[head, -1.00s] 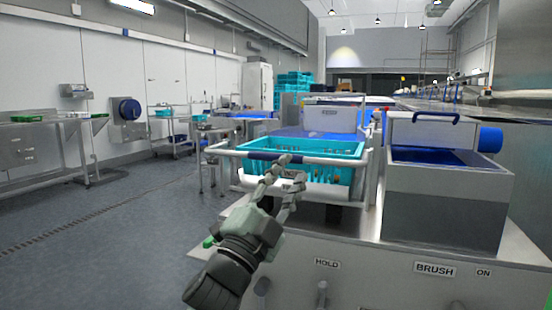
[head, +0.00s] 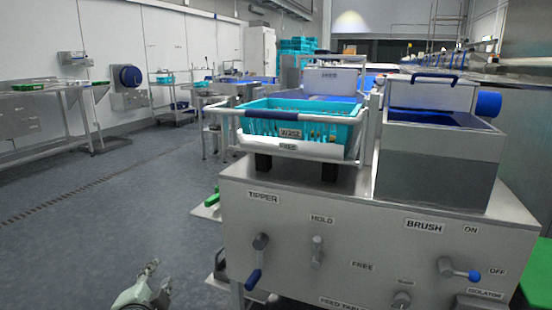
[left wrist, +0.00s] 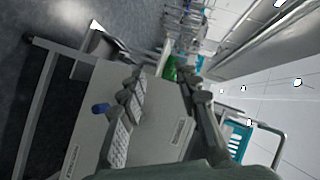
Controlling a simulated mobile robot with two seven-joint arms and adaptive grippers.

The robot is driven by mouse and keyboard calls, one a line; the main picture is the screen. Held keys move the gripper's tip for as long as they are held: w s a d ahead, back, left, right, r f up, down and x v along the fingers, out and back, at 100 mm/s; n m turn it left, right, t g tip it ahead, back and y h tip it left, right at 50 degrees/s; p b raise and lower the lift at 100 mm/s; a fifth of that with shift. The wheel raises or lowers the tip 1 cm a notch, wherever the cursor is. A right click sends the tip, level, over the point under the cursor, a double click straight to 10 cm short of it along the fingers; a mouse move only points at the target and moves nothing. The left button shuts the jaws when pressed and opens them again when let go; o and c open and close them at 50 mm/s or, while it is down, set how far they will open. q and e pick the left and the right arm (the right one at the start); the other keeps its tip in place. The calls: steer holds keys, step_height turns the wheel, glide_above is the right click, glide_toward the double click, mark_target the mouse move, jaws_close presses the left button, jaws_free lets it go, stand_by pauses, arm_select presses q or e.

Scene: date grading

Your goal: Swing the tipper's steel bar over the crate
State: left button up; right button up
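The teal crate (head: 345,134) sits in the tipper on top of the steel cabinet, holding small brown items. The tipper's steel bar (head: 335,119) with its blue grip sleeve (head: 262,118) runs along the crate's near upper rim; I cannot tell whether it touches. My left gripper (head: 157,275) is low at the bottom left of the head view, well apart from the bar. In the left wrist view its fingers (left wrist: 160,75) stand apart with nothing between them. The crate (left wrist: 238,140) and a steel rail (left wrist: 278,150) show there at the lower right. My right gripper is in neither view.
The cabinet front (head: 335,210) carries a blue-handled TIPPER lever (head: 255,265), a HOLD lever (head: 317,250) and a blue-tipped BRUSH lever (head: 458,270). A grey brush box (head: 435,165) stands right of the crate. The floor at the left is open.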

arm_select(q)
steer(key=w+d+r+m+t+h, duration=0.15)
steer(key=w+r+m+t, duration=0.45)
steer(key=r, duration=0.6)
steer(key=n+g+h+b, duration=0.2)
steer(key=n+g+h, duration=1.3)
steer(key=n, duration=0.8)
glide_toward(268, 115)
steer(key=d+f+t+h, duration=0.2)
steer(key=shift+w+d+f, duration=0.15)
steer(key=shift+w+d, duration=0.2)
steer(key=shift+d, duration=0.05)
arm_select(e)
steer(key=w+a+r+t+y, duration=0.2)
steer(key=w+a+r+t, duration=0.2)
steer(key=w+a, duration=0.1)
arm_select(q)
steer(key=p+x, duration=0.1)
steer(key=x, duration=0.6)
steer(key=shift+w+d+f, duration=0.15)
steer(key=shift+d+f, duration=0.05)
steer(key=shift+d, duration=0.05)
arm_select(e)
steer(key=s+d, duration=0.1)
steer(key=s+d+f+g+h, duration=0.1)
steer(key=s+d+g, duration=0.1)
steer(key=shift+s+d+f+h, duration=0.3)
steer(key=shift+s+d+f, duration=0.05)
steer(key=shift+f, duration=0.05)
